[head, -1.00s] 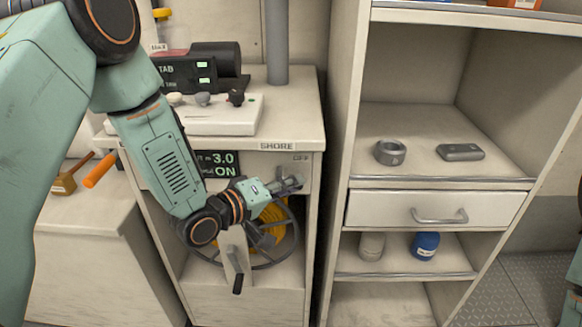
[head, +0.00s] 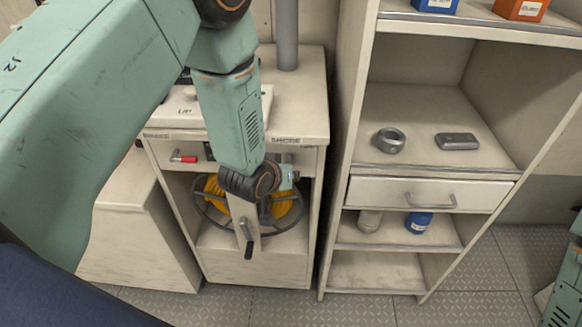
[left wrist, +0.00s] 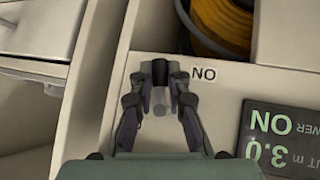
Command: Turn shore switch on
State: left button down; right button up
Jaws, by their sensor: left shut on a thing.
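The shore switch (left wrist: 160,72) shows in the left wrist view as a small dark knob on the pale cabinet front. Beside it is a label (left wrist: 204,73) that reads ON upside down. My left gripper (left wrist: 160,80) is shut on the switch, one finger on each side. A dark display (left wrist: 275,140) next to it reads ON and 3.0 in green, upside down. In the head view a SHORE label (head: 286,140) sits on the cabinet edge above, and my left forearm hides the switch and display. My right gripper is out of view.
A yellow coil on a reel (head: 285,205) sits in the open bay below. A red handle (head: 184,158) is to the left on the same front. The shelf unit (head: 345,190) stands close on the right, with a grey ring (head: 389,140) and drawer (head: 430,194).

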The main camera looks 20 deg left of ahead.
pick_arm(q)
jog(key=shift+a+r+m+g+y+p, duration=0.15)
jog(key=shift+m+y+p, duration=0.1)
jog(key=shift+y, duration=0.15)
jog(key=shift+a+f+m+g+y+p, duration=0.15)
jog(key=shift+m+y, duration=0.1)
jog(key=shift+y, duration=0.15)
jog(key=shift+r, duration=0.1)
jog(key=c, duration=1.3)
grip_release()
jog(key=shift+s, duration=0.1)
jog(key=v, duration=0.7)
jog(key=shift+s+d+r, duration=0.1)
jog(key=shift+s+r, duration=0.05)
jog(key=shift+r, duration=0.05)
jog(key=s+a+f+g+b, duration=0.1)
jog(key=s+f+g, duration=0.2)
jog(key=s+f, duration=0.4)
jog(key=s+a+f+g+b, duration=0.1)
jog(key=s+f, duration=0.6)
jog(key=s, duration=0.7)
jog(key=s+a+f+g+b, duration=0.1)
jog(key=s+f+g+b, duration=0.2)
jog(key=s, duration=0.7)
jog(key=shift+s+a+f+m+g+h, duration=0.15)
jog(key=shift+f+g, duration=0.35)
jog(key=shift+f, duration=0.55)
jog(key=shift+s+f+m+g+h, duration=0.2)
jog(key=shift+f+g, duration=0.3)
jog(key=shift+f, duration=0.55)
